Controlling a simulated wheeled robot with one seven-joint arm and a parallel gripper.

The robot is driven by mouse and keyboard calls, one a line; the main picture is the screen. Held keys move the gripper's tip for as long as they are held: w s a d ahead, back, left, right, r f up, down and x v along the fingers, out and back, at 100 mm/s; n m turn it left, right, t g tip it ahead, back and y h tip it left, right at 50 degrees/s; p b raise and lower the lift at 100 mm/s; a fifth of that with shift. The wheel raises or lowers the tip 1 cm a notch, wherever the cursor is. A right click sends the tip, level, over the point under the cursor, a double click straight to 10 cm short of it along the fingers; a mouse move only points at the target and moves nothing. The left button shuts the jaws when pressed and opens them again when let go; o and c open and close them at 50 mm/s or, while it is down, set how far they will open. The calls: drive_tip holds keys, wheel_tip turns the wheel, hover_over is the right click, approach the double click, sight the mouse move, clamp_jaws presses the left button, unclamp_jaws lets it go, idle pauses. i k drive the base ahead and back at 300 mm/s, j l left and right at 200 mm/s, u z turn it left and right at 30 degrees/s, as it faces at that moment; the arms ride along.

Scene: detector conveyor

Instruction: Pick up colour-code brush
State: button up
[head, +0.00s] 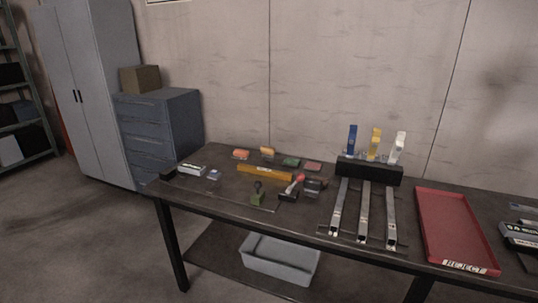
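A black rack (369,171) stands at the back of the dark table (215,198), right of the middle. Three upright pieces stick up from it: one blue (352,139), one yellow (375,143) and one white (398,147). They may be colour-coded brushes, but no bristles can be made out. A small item with a red end (299,178) lies near the middle of the table, too small to identify surely. My gripper is not in view.
Three metal strips (364,215) run from the rack toward the front edge. A red REJECT tray (433,205) lies to their right. A yellow bar (265,172) and several small blocks lie at left. A grey bin (280,262) sits below.

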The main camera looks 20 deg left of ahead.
sight(268, 152)
drive_tip(key=i+j, duration=0.2)
drive_tip(key=j, duration=0.25)
drive_tip(key=i+j, duration=0.2)
drive_tip(key=j, duration=0.3)
drive_tip(key=i+j, duration=0.2)
drive_tip(key=j, duration=0.25)
drive_tip(key=i+j, duration=0.2)
drive_tip(key=j, duration=0.25)
drive_tip(key=i+j, duration=0.2)
drive_tip(key=j, duration=0.25)
drive_tip(key=i+j, duration=0.2)
drive_tip(key=j, duration=0.3)
drive_tip(key=i+j, duration=0.2)
drive_tip(key=j, duration=0.25)
drive_tip(key=i+j, duration=0.2)
drive_tip(key=j, duration=0.25)
